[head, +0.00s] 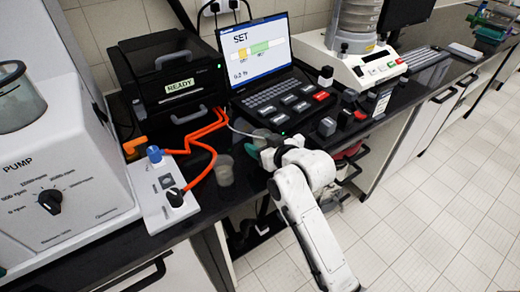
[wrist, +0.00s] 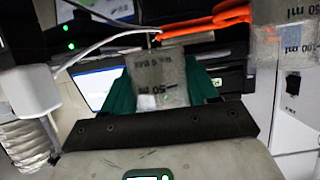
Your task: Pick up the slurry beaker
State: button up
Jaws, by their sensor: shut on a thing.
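A small translucent grey beaker (wrist: 158,82) with dark volume marks sits between the green fingers of my gripper (wrist: 162,92) in the wrist view. I take it for the slurry beaker. My gripper is shut on its sides. In the head view my gripper (head: 256,150) is at the front of the black bench, and the held beaker is mostly hidden there. A second, similar beaker (head: 224,170) stands on the bench to the left of my gripper. A marked beaker also shows at the upper right of the wrist view (wrist: 287,42).
Orange tubing (head: 200,138) runs behind the beakers to a small white control box (head: 162,192). The white pump unit (head: 75,185) stands at the left. A black machine marked READY (head: 165,75), a laptop (head: 255,50) and a balance (head: 350,65) stand behind.

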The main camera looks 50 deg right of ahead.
jog(key=w+r+p+v, duration=0.1)
jog(key=r+p+v, duration=0.2)
jog(key=v, duration=1.2)
jog(key=shift+a+r, duration=0.15)
jog(key=shift+a, duration=0.05)
